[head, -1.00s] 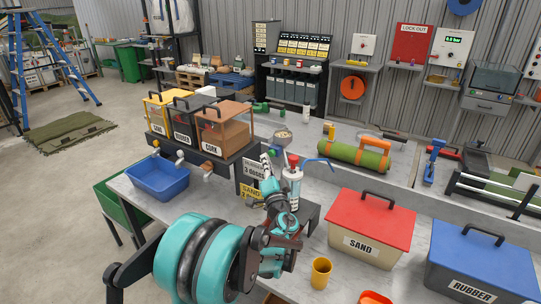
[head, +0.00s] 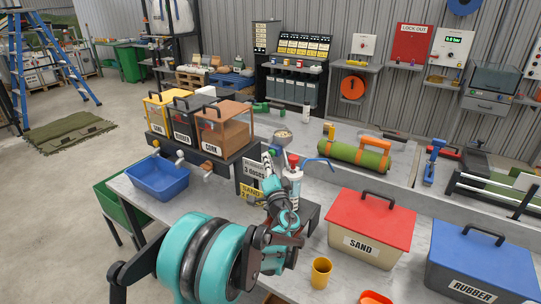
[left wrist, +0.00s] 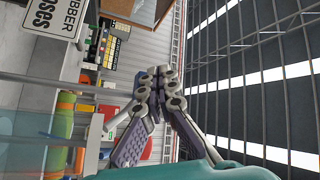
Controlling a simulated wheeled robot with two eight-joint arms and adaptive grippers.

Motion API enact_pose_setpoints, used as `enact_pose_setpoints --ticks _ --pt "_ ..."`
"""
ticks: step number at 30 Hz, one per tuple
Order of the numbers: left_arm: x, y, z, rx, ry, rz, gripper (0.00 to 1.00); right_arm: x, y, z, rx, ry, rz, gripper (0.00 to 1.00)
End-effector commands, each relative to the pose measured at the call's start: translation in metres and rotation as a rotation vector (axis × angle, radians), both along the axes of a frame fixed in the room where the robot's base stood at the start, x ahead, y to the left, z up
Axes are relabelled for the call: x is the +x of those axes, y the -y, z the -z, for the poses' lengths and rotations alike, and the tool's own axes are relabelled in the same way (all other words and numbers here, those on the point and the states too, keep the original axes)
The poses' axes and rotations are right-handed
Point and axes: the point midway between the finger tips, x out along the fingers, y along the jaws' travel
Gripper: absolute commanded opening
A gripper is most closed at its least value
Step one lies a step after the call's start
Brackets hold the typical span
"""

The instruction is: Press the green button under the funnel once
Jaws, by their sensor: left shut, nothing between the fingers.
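A small grey funnel (head: 282,137) with pale grains in it stands behind the dosing signs in the head view. I cannot make out a green button under it; my gripper and the signs cover part of that area. My left gripper (head: 267,163) points up beside the signs, in front of and below the funnel. In the left wrist view the left gripper (left wrist: 158,76) has its fingertips together, with nothing between them. My right gripper is in neither view.
A white bottle with a red cap (head: 294,176) stands just right of my gripper. A dose sign (head: 251,190) is close on its left. The sand box (head: 371,222), yellow cup (head: 321,272) and blue tub (head: 158,180) stand around on the bench.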

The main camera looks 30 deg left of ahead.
Motion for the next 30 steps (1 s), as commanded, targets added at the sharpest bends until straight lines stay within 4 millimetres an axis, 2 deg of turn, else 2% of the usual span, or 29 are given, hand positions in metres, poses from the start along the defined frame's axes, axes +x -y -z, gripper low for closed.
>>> enact_pose_setpoints --ticks 30 --pt "0.0097 0.0008 0.0000 0.000 0.000 0.000 0.00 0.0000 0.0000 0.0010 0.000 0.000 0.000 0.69"
